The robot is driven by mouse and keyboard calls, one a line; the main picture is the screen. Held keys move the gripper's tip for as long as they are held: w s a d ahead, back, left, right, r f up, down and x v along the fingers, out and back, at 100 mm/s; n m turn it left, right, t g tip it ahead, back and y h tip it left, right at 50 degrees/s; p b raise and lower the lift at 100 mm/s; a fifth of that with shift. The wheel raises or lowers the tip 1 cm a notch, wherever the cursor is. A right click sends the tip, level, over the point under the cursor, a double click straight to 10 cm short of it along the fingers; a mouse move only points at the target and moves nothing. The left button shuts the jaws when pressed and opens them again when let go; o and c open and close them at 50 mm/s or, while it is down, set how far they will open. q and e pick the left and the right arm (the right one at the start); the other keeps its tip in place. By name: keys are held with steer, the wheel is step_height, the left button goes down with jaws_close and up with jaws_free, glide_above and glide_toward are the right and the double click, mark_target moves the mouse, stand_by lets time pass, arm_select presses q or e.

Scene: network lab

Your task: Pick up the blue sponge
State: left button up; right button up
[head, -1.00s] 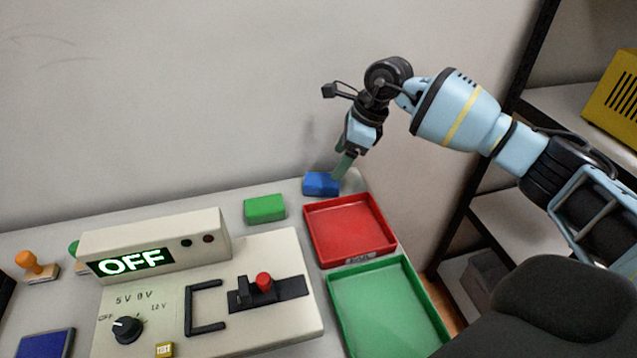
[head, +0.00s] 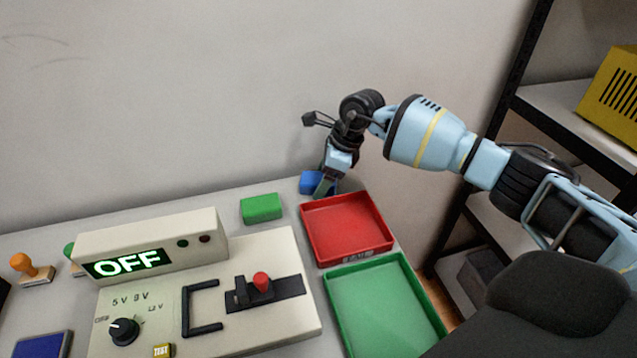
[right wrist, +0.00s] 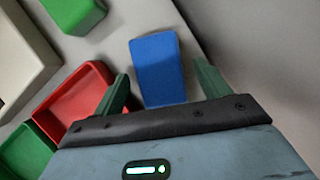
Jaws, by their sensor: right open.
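The blue sponge (head: 309,183) lies at the back right of the table, behind the red tray, partly hidden by my right gripper in the head view. My right gripper (head: 325,190) points down at it from above. In the right wrist view the blue sponge (right wrist: 158,68) sits between the two open green fingers of the gripper (right wrist: 160,85), with a gap on each side. The gripper is open and holds nothing. My left gripper is not in view.
A green block (head: 261,208) lies left of the sponge. The red tray (head: 349,257) and the green tray (head: 337,318) stand in front. A beige panel with an OFF display (head: 126,262) fills the left. The wall is close behind; a shelf stands at right.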

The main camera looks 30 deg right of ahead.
mark_target(315, 178)
steer(key=c, duration=1.1)
steer(key=shift+r, duration=0.15)
steer(key=shift+r, duration=0.5)
step_height(315, 178, up, 2)
steer(key=shift+r, duration=0.25)
steer(key=s+a, duration=0.1)
steer(key=s, duration=0.4)
steer(key=s+a, duration=0.1)
steer(key=s, duration=0.4)
steer(key=s+a+r, duration=0.1)
steer(key=s, duration=0.4)
steer(key=shift+s+r, duration=0.1)
steer(key=shift+s, duration=0.3)
